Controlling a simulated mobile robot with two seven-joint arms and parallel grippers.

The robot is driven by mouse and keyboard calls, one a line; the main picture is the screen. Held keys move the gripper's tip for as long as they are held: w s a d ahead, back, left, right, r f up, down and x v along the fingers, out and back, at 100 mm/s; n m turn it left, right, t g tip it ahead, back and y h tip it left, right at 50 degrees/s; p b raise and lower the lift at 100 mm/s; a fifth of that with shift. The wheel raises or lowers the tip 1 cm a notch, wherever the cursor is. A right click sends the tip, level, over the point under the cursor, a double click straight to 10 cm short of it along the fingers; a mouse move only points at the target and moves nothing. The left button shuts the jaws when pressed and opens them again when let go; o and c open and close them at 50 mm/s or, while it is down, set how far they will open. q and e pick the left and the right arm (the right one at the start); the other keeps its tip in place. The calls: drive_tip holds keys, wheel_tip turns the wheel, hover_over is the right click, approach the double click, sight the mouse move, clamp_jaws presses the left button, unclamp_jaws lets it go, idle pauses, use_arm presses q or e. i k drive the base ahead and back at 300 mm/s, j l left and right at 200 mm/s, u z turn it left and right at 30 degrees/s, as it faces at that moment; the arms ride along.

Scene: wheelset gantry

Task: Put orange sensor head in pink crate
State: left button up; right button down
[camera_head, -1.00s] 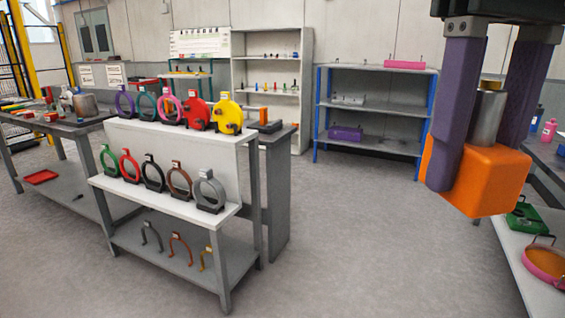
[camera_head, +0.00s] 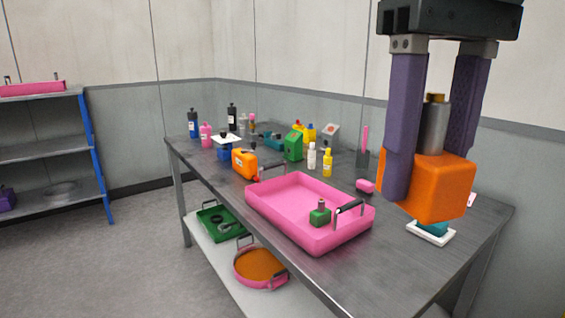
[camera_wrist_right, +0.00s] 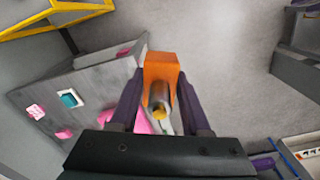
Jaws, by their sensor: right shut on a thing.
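The orange sensor head (camera_head: 425,188) is an orange block with a grey metal cylinder on top. My right gripper (camera_head: 430,170) has purple fingers and is shut on it, holding it in the air at the right of the head view. In the right wrist view the sensor head (camera_wrist_right: 161,68) shows between the fingers (camera_wrist_right: 160,105). My left gripper is not in view.
Open floor lies at left.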

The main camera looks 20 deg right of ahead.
sight(292, 204)
drive_tip(key=i+j+z, duration=0.1)
drive_tip(key=i+z, duration=0.2)
drive_tip(key=i, duration=0.3)
drive_tip(key=i+j+z, duration=0.3)
drive_tip(key=i, duration=0.35)
drive_tip(key=i+j+z, duration=0.3)
drive_tip(key=i, duration=0.25)
drive_tip(key=i+j+z, duration=0.3)
drive_tip(key=i+j, duration=0.25)
